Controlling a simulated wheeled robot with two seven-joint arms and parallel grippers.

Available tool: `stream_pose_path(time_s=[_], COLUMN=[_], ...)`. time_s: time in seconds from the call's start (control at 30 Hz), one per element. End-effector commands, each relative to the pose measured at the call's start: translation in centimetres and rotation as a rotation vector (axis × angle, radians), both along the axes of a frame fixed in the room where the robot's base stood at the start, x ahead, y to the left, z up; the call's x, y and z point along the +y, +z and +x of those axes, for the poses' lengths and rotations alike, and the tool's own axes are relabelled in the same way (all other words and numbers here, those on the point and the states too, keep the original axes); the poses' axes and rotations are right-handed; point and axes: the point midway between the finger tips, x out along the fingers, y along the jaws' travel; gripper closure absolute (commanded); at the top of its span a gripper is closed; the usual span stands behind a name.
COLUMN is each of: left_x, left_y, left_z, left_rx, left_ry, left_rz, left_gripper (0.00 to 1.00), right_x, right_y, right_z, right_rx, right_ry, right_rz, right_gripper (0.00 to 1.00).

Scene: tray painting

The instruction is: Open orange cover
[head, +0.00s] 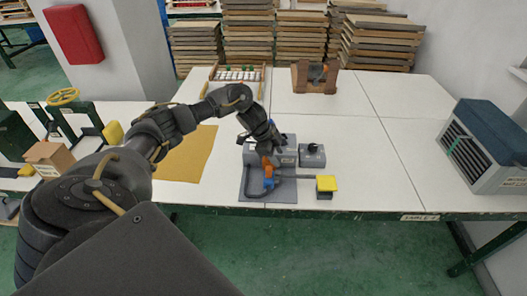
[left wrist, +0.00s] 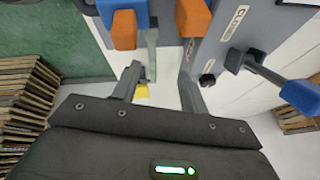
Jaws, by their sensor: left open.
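A grey device (head: 283,152) stands on the white table, with orange parts on and in front of it. One orange piece (head: 266,162) sits at its front, just below my left gripper (head: 263,148). In the left wrist view an orange block (left wrist: 193,18) lies by a "CLOSED" label, beyond the right finger. A second orange block (left wrist: 124,30) on a blue part lies beyond the left finger. I cannot tell which is the cover. My left gripper (left wrist: 158,85) is open with its fingers apart, and no object is clearly held. My right gripper is not in view.
A blue-ended lever (left wrist: 300,95) sticks out at the right in the wrist view. A yellow block (head: 326,184) stands right of the grey base plate (head: 282,192). A yellow sheet (head: 190,158) lies to the left. The table's right middle is clear.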

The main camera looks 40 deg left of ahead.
Motion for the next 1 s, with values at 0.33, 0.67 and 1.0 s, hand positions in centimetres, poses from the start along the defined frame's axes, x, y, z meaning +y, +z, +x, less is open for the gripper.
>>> stream_pose_path(time_s=[0.33, 0.67, 1.0], left_x=[9.2, 8.8, 6.8], left_y=[7.2, 5.6, -0.3], left_z=[-2.2, -1.9, -0.5], left_rx=[0.162, 0.168, 0.168], left_ry=[0.189, 0.194, 0.194], left_rz=[-0.07, -0.075, -0.077], left_gripper=[0.56, 0.56, 0.56], right_x=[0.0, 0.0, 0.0], right_y=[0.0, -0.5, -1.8], right_z=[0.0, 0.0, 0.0], right_rx=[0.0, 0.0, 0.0], right_ry=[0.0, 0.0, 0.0], right_rz=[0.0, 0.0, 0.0], right_gripper=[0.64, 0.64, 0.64])
